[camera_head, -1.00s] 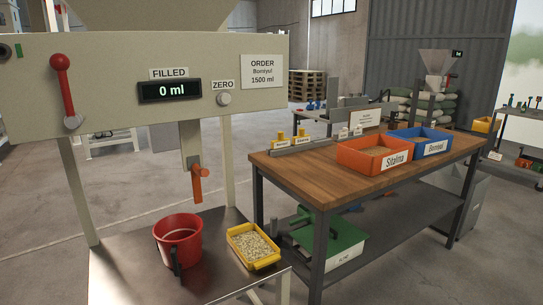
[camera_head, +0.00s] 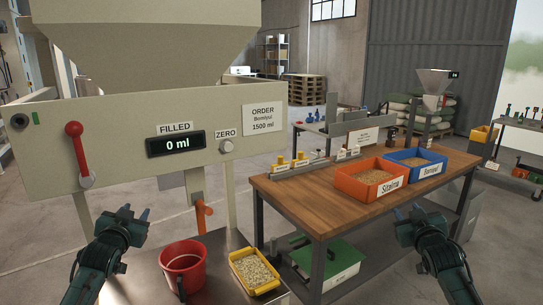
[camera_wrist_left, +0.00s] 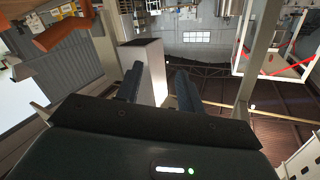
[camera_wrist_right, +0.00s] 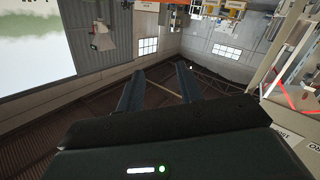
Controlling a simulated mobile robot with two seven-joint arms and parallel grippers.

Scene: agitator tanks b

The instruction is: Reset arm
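My left gripper (camera_head: 134,217) is raised in front of the filling machine, left of the red bucket. Its two fingers stand apart with nothing between them, as the left wrist view (camera_wrist_left: 155,85) shows. My right gripper (camera_head: 410,212) is raised in front of the workbench's right part. Its fingers are also apart and empty in the right wrist view (camera_wrist_right: 160,85). Both grippers point up and away from me and touch nothing that I can see.
The filling machine (camera_head: 110,140) reads 0 ml. A red bucket (camera_head: 184,268) and a yellow tray of grain (camera_head: 254,270) stand on its metal table. The wooden workbench (camera_head: 310,203) holds an orange bin (camera_head: 368,180) and a blue bin (camera_head: 415,165). The air between my grippers is free.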

